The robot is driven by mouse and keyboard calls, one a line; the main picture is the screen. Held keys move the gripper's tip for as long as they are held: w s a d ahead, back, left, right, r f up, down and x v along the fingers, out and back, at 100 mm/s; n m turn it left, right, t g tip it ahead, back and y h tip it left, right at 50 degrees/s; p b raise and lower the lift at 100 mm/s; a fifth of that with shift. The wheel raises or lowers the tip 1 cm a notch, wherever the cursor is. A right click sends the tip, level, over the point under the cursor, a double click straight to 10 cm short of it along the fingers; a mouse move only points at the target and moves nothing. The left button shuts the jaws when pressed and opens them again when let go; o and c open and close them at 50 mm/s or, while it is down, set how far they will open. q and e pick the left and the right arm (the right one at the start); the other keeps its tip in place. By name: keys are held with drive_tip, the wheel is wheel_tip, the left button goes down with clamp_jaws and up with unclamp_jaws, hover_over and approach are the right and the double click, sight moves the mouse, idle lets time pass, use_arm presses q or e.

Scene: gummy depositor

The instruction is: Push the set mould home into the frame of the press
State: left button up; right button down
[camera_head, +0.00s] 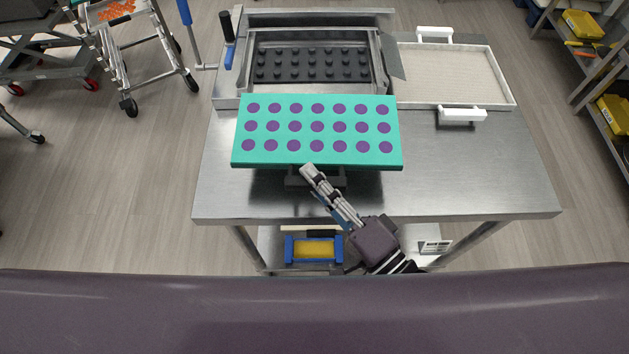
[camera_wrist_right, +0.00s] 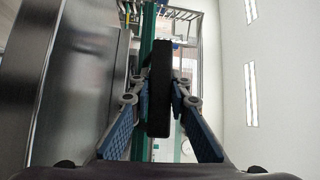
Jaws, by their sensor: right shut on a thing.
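The set mould (camera_head: 260,138) is a teal slab with rows of purple filled cavities. It lies in front of the press (camera_head: 318,20), and its far edge overlaps the press's near edge in the head view. The press frame (camera_head: 384,75) surrounds a dark plate with rows of round studs (camera_head: 310,65), which the mould does not cover. My right gripper (camera_head: 312,176) is at the mould's near edge, shut on its handle (camera_head: 296,182). In the right wrist view the fingers (camera_wrist_right: 157,88) flank a dark bar, with the teal edge (camera_wrist_right: 147,30) beside it. My left gripper is not in view.
A shallow tray (camera_head: 465,75) with white handles sits right of the press. A lever with a blue part (camera_head: 228,58) stands at the press's left. The steel table's right front (camera_head: 480,175) is clear. A blue and yellow item (camera_head: 313,250) lies below.

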sight(315, 164)
drive_tip(key=shift+s+a+f+n+g+y, duration=0.3)
drive_tip(key=shift+a+f+y, duration=0.05)
drive_tip(key=shift+y, duration=0.15)
drive_tip(key=shift+w+d, duration=0.1)
drive_tip(key=p, duration=0.2)
drive_tip(key=shift+r+m+h+p, duration=0.3)
drive_tip(key=shift+m+p, duration=0.1)
drive_tip(key=shift+w+f, duration=0.1)
drive_tip(key=shift+w, duration=0.05)
drive_tip(key=w, duration=0.4)
drive_tip(key=shift+w+f, duration=0.25)
drive_tip(key=shift+w, duration=0.15)
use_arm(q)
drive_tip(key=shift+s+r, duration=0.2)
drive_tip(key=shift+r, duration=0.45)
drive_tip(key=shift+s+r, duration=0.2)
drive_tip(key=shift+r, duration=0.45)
use_arm(e)
drive_tip(key=shift+w, duration=0.55)
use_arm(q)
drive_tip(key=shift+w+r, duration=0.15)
use_arm(e)
drive_tip(key=shift+r, duration=0.1)
